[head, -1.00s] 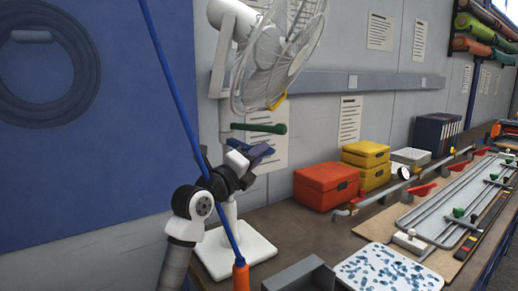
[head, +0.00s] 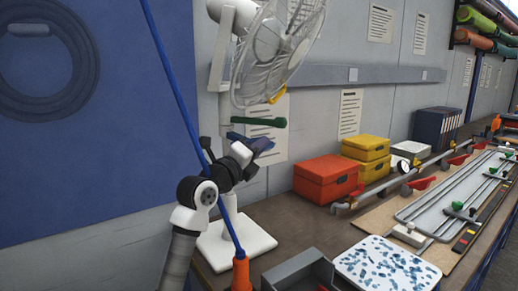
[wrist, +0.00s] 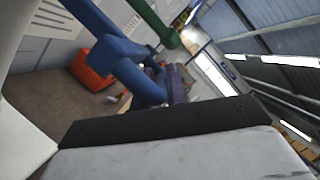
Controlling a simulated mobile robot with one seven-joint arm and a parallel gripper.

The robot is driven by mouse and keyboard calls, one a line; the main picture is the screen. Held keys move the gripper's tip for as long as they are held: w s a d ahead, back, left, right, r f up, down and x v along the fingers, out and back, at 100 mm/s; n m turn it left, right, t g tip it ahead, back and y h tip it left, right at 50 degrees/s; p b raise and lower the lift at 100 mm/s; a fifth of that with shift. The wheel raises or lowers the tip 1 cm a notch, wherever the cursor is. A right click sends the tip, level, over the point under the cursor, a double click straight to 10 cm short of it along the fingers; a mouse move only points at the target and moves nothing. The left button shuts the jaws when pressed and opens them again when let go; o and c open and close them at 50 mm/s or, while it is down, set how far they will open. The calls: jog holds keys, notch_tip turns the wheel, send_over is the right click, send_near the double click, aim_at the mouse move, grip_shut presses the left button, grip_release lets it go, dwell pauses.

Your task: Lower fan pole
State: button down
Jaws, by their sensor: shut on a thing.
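The white fan (head: 279,52) stands on its white pole (head: 225,106), which rises from a square white base (head: 245,248). A green handle (head: 262,121) sticks out to the right from the pole; it also shows in the wrist view (wrist: 157,22). Blue parts (wrist: 118,52) fill the middle left of the wrist view, close to the green handle.
Right of the base are a grey tray (head: 302,268), a blue-speckled white tray (head: 388,263), an orange box (head: 326,180) and yellow boxes (head: 366,149). The wall is close behind.

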notch_tip(320, 180, down, 14)
jog(key=b, duration=0.5)
jog(key=shift+r, duration=0.15)
jog(key=c, duration=1.4)
grip_release()
jog(key=shift+r, duration=0.1)
jog(key=shift+a, duration=0.1)
jog(key=b+v, duration=0.4)
jog(key=v, duration=0.9)
jog(key=shift+s+a, duration=0.2)
jog(key=shift+s, duration=0.1)
